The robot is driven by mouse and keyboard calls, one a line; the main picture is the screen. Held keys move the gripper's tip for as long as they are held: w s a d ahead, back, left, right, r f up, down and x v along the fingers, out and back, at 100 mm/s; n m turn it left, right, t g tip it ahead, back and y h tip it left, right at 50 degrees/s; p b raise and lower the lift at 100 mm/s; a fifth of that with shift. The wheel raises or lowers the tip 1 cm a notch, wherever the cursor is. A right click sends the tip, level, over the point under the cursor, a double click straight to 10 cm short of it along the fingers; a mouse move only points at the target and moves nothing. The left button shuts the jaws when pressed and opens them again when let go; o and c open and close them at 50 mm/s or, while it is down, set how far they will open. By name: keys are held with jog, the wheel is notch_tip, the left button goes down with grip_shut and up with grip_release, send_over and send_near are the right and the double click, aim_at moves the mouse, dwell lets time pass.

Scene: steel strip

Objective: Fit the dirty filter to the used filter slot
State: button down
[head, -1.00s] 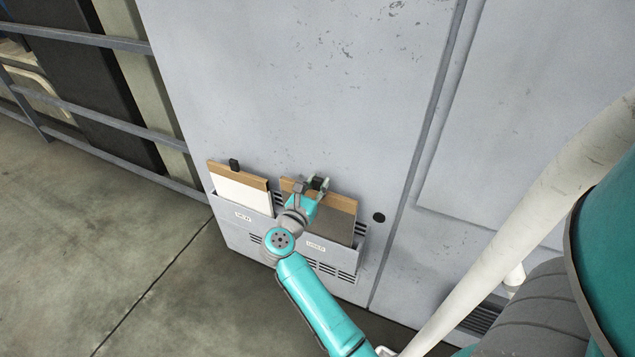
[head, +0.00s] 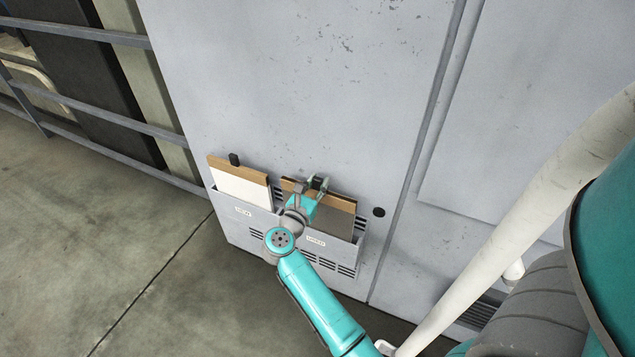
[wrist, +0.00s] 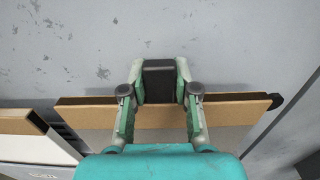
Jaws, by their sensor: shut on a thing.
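The dirty filter (head: 335,215) has a brown frame and a grey face. It sits with its lower part inside the right-hand slot (head: 330,252), labelled USED, on the cabinet front. Its top edge stands above the slot lip. My gripper (head: 318,183) is at the filter's top edge. In the wrist view my gripper (wrist: 159,88) is shut on the black tab (wrist: 159,72) of the filter, whose brown frame (wrist: 240,109) spans below the fingers. The filter's lower edge is hidden in the slot.
A clean white filter (head: 240,185) with a black tab stands in the left-hand slot labelled NEW (head: 243,211). The grey cabinet wall (head: 300,90) is close behind my gripper. A metal rail (head: 90,120) runs at the left; the floor in front is clear.

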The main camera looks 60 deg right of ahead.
jog(key=shift+f, duration=1)
jog(key=c, duration=0.8)
grip_release()
jog(key=shift+a, duration=0.1)
jog(key=a, duration=0.4)
jog(key=s+a, duration=0.1)
jog(key=a, duration=0.6)
jog(key=shift+s+a, duration=0.35)
